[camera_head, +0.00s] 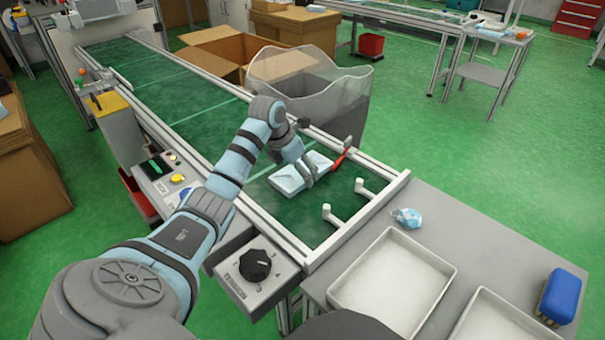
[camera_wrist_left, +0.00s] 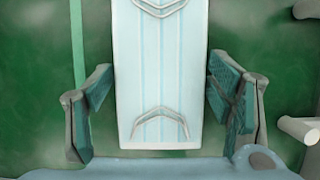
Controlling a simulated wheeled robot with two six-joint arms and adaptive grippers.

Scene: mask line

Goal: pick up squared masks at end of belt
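A white and pale blue squared mask stack (camera_head: 287,181) lies on the green belt (camera_head: 225,125) near its end. My left gripper (camera_head: 308,172) is over it, with one finger on each side. In the left wrist view the mask stack (camera_wrist_left: 158,75) runs lengthwise between the two open fingers of my left gripper (camera_wrist_left: 162,112). The fingers come very close to its edges; I cannot tell whether they touch. Part of the stack is hidden by the gripper in the head view. My right gripper is not in view.
Two white pegs (camera_head: 361,187) stand at the belt end. A red-handled thing (camera_head: 340,159) is at the far rail. A grey table holds a crumpled blue mask (camera_head: 407,217), metal trays (camera_head: 350,298) and a blue brush (camera_head: 561,296). A clear-bagged bin (camera_head: 335,95) stands beyond the belt.

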